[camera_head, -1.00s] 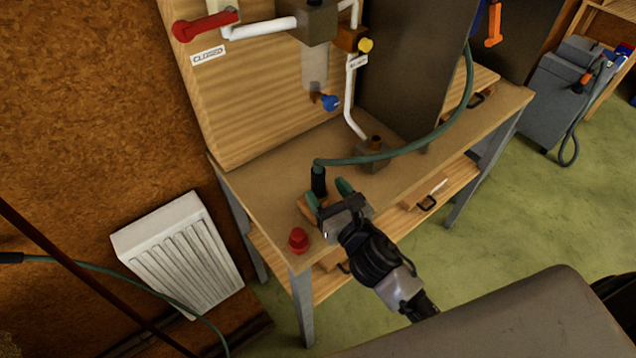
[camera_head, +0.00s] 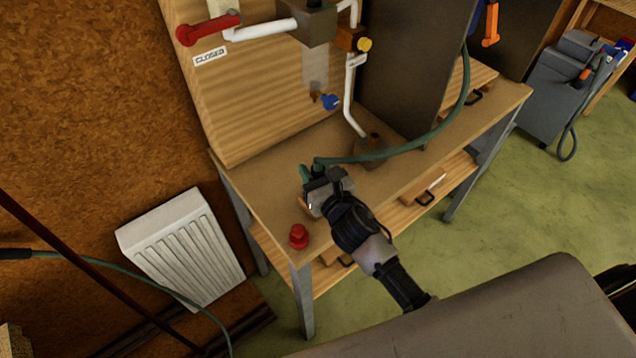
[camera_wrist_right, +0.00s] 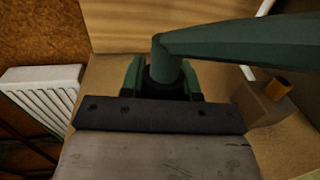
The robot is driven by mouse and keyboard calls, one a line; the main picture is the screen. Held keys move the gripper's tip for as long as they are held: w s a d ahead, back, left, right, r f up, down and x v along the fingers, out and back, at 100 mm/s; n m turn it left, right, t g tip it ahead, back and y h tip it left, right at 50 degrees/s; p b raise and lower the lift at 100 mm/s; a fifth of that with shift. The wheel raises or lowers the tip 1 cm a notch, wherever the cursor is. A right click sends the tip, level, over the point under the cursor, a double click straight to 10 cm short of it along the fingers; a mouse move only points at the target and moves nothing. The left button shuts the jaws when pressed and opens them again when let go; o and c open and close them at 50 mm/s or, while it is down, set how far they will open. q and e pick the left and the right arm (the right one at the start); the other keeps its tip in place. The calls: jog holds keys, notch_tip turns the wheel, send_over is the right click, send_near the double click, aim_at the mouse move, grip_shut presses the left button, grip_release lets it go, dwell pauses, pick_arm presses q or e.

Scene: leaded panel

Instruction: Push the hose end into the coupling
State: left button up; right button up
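The green hose (camera_head: 425,141) arches across the bench to its upright end, whose dark collar (camera_wrist_right: 165,82) shows in the right wrist view. My right gripper (camera_head: 312,171) is at the hose end, with one green finger (camera_wrist_right: 132,76) and the other (camera_wrist_right: 192,78) on either side of the collar. Whether they press on it cannot be told. In the head view the gripper hides the collar. A block with a brass-coloured stub (camera_head: 374,138) stands on the bench to the right, under a white pipe; it also shows in the wrist view (camera_wrist_right: 270,100). It may be the coupling. My left gripper is not in view.
A red knob-like piece (camera_head: 298,236) stands at the bench's front left corner. A blue-handled valve (camera_head: 329,102) and a red lever (camera_head: 207,28) are on the wooden back panel (camera_head: 250,110). A tall dark panel (camera_head: 415,65) rises behind the hose. A white radiator (camera_head: 182,248) is at left.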

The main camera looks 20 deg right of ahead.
aim_at(322, 164)
jog(key=c, duration=0.4)
jog(key=shift+c, duration=0.3)
jog(key=shift+r, duration=0.55)
jog(key=r, duration=0.3)
jog(key=shift+s+d+r, duration=0.25)
jog(key=s+d+r, duration=0.6)
jog(key=s+d, duration=0.1)
jog(key=s, duration=0.1)
jog(key=w+d+r+m+h+p, duration=0.1)
jog(key=w+d+h, duration=0.3)
jog(key=w, duration=0.5)
jog(key=w+d+r+m+h+p, duration=0.1)
jog(key=w+d+m+h+p, duration=0.2)
jog(key=w+d, duration=0.4)
jog(key=shift+w+m+h, duration=0.4)
jog(key=shift+w+m, duration=0.1)
jog(key=shift+w, duration=0.6)
